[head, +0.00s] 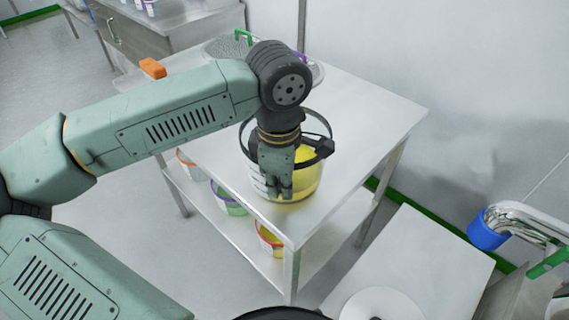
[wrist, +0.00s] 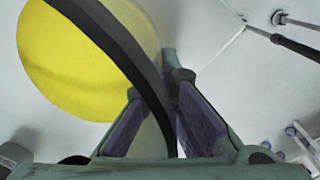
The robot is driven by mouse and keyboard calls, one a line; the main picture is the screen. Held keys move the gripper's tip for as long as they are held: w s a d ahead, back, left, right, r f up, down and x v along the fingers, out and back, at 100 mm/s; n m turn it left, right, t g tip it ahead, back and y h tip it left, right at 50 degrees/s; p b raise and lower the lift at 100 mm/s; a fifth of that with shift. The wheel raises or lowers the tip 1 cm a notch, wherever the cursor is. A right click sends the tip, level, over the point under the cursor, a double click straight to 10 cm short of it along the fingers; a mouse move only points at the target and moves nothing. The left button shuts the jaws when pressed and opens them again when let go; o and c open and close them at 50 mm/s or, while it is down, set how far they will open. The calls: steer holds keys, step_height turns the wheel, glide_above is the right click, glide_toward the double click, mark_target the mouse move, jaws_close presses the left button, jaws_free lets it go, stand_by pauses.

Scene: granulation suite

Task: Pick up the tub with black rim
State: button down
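The tub with black rim (head: 312,178) is clear-walled with yellow contents and stands on the steel table in the head view. My gripper (head: 277,193) points down at its near left side and hides part of it. In the wrist view the tub's black rim (wrist: 112,38) runs diagonally between the fingers of my gripper (wrist: 157,88). One finger is on each side of the rim, with gaps visible, so the gripper looks open. The yellow contents (wrist: 70,65) show at the upper left. Whether a finger touches the wall is unclear.
An orange object (head: 152,68) and a green-handled item (head: 243,37) lie at the table's back. The table's right side (head: 375,115) is clear.

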steer(key=shift+r+b, duration=0.35)
steer(key=shift+r, duration=0.25)
step_height(320, 180, up, 2)
steer(key=shift+s+r+b, duration=0.1)
steer(key=shift+b, duration=0.45)
steer(key=s+a+r+b, duration=0.1)
steer(key=s+b, duration=0.2)
steer(key=s, duration=1.2)
steer(key=shift+s+a+r, duration=0.3)
steer(key=shift+s, duration=0.1)
